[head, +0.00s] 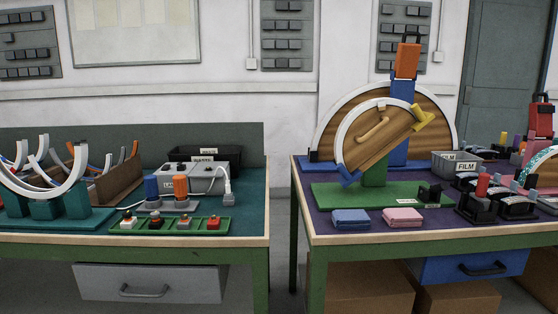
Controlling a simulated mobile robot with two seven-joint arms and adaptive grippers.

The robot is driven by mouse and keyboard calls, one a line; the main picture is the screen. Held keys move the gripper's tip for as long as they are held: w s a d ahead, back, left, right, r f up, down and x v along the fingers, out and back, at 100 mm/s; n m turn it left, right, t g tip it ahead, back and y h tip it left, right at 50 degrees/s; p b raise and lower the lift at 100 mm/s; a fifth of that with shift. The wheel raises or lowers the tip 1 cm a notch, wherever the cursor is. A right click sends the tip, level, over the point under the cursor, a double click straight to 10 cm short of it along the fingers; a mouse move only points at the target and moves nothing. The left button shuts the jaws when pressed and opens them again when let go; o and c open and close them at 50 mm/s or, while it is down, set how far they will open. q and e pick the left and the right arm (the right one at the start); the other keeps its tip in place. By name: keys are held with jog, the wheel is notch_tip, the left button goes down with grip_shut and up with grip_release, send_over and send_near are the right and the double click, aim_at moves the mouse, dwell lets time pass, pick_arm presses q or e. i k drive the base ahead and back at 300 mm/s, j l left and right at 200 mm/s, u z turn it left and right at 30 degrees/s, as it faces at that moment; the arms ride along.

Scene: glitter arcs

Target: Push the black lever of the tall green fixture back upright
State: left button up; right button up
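A tall green fixture stands on the right table: a flat green base (330,196) with a green post (375,173). The post carries a tilted wooden half-disc (372,145) edged by a white arc, with a yellow piece (422,118) at its upper right and a blue piece at its lower left. A small black part (429,192) sits at the base's right end; whether this is the black lever, and how it tilts, is too small to tell. Neither of my grippers is in view.
A larger wooden half-disc (437,112) and a blue post with an orange top (407,60) stand behind. Blue (350,218) and pink (403,217) cloths lie in front. A grey FILM bin (457,162) and black holders crowd the right. A gap separates the left table (255,228).

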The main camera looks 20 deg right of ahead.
aim_at(442, 186)
jog(key=z, duration=1.4)
